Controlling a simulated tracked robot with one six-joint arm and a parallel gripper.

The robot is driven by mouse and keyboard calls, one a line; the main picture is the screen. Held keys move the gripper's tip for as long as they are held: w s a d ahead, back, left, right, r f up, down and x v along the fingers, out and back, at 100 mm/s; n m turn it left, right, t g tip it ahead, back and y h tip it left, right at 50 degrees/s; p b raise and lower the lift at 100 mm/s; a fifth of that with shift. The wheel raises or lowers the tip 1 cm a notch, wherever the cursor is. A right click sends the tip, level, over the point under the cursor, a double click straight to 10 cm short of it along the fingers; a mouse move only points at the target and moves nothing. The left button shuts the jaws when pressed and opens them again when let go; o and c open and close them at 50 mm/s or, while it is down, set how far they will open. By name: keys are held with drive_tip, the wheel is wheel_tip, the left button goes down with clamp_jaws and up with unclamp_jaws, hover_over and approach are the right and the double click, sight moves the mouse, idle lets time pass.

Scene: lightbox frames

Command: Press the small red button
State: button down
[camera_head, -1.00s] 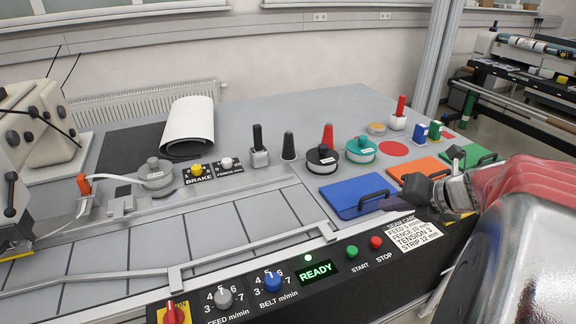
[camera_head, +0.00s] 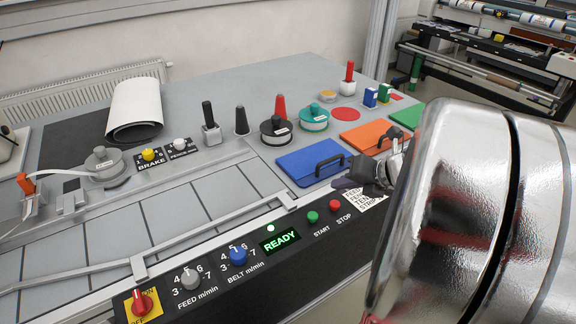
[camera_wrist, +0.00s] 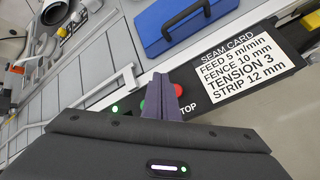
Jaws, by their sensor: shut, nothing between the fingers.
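The small red button (camera_head: 335,205), labelled STOP, sits on the dark front panel to the right of the green START button (camera_head: 313,217). In the wrist view the red button (camera_wrist: 178,90) shows partly at the right side of my fingertips, the rest hidden behind them. My gripper (camera_head: 342,184) is shut and empty, its dark fingers a little above and behind the red button in the head view. In the wrist view the shut fingers (camera_wrist: 160,85) point toward the panel. I cannot tell the exact gap; no contact is visible.
A lit READY display (camera_head: 281,241), blue BELT knob (camera_head: 238,256), grey FEED knob (camera_head: 190,279) and red rotary switch (camera_head: 142,302) line the panel. A blue case (camera_head: 305,160) lies behind my gripper. The seam card (camera_wrist: 240,70) lies right of the buttons.

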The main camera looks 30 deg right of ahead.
sight(338, 207)
drive_tip(key=shift+f, duration=1.8)
drive_tip(key=shift+f, duration=0.85)
idle(1.6)
drive_tip(key=shift+r, duration=0.95)
drive_tip(key=shift+r, duration=2.5)
